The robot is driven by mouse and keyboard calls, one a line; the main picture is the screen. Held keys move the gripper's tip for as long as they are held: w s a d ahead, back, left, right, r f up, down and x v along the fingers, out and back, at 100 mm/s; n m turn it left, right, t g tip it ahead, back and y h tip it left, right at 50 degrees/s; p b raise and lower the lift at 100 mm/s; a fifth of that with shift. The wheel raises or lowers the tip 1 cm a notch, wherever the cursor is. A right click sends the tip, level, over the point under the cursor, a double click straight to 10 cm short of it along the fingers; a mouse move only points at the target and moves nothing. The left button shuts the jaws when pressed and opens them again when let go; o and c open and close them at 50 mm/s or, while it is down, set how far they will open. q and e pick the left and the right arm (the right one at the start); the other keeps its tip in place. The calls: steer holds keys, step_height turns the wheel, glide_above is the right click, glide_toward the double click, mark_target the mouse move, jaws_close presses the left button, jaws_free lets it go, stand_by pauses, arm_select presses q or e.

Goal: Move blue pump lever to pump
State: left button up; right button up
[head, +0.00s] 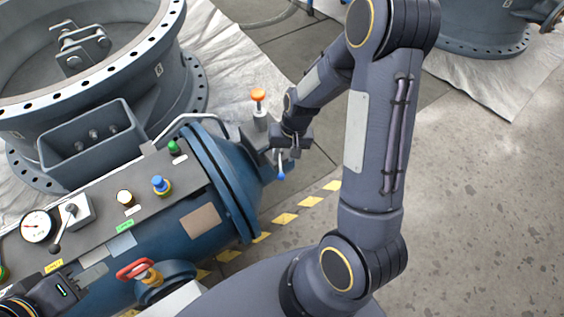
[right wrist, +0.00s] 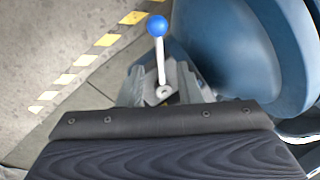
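The blue pump lever is a pale rod with a blue ball tip; its ball (head: 281,176) shows just below my right gripper (head: 292,150) in the head view. In the right wrist view, the lever (right wrist: 160,60) points up and away from the camera. Its pivot end lies between the two spread fingers of my right gripper (right wrist: 163,85), with no clear grip on it. The blue pump tank (head: 165,240) fills the lower left, and its rounded end is beside the lever. My left gripper (head: 92,278) is at the lower left over the panel; its opening is unclear.
The panel holds a gauge (head: 38,226), a black-knobbed lever (head: 65,228), and blue (head: 160,184) and green (head: 174,148) buttons. A red-handled valve (head: 138,269) and an orange knob (head: 258,95) stick up. A large flanged valve (head: 90,60) stands behind. Floor at right is clear.

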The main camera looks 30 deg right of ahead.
mark_target(280, 164)
steer(key=shift+w+a+f+b, duration=0.1)
steer(key=shift+a+f+b, duration=0.1)
steer(key=shift+f, duration=0.6)
steer(key=shift+w+a+f+b, duration=0.1)
steer(key=shift+f+b, duration=0.05)
steer(key=shift+f, duration=0.65)
steer(key=shift+c, duration=0.3)
steer(key=shift+s, duration=0.1)
jaws_close()
